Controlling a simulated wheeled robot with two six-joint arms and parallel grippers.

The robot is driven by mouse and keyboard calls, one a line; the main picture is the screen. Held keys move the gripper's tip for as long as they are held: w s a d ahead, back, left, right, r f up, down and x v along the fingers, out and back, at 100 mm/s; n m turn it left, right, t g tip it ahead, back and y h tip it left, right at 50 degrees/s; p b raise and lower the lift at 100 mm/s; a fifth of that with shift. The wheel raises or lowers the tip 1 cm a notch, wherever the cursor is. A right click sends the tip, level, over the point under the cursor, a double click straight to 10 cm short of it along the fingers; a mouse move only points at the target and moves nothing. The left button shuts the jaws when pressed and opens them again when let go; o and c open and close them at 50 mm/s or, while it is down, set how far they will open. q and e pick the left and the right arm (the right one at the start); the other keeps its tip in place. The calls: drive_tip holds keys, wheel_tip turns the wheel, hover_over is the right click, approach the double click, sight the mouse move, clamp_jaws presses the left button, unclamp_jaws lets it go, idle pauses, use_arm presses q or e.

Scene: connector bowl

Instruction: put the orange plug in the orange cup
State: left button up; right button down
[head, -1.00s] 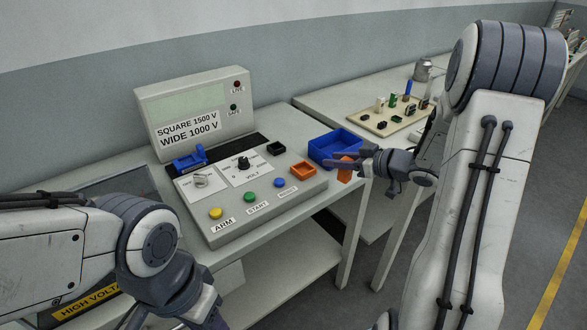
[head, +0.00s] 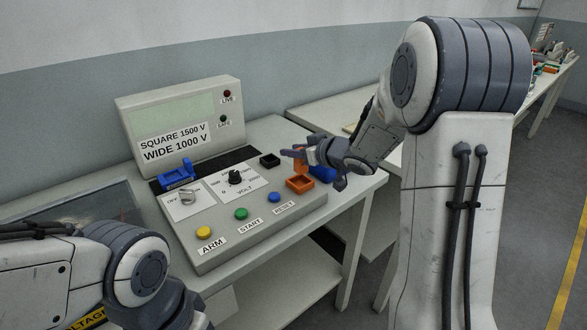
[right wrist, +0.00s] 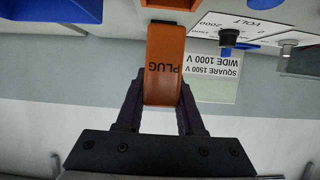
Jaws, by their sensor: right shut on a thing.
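My right gripper (head: 302,154) is shut on the orange plug (head: 299,162), which hangs above the right side of the control panel. In the right wrist view the plug (right wrist: 165,60), marked PLUG, sits between the two dark fingers. The square orange cup (head: 300,185) is on the panel's right part, just below the plug in the head view. The gap between plug and cup is hard to judge. My left arm is at the lower left; its gripper is outside the frame.
A blue bin (head: 323,174) is beside the panel, partly hidden by my right gripper. Knobs and coloured buttons lie left of the orange cup.

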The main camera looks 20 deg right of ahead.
drive_tip(key=shift+a+f+b, duration=0.15)
drive_tip(key=shift+f+b, duration=0.5)
drive_tip(key=shift+f, duration=1.4)
drive_tip(key=shift+f, duration=0.2)
drive_tip(key=c, duration=0.5)
unclamp_jaws()
drive_tip(key=shift+r, duration=0.15)
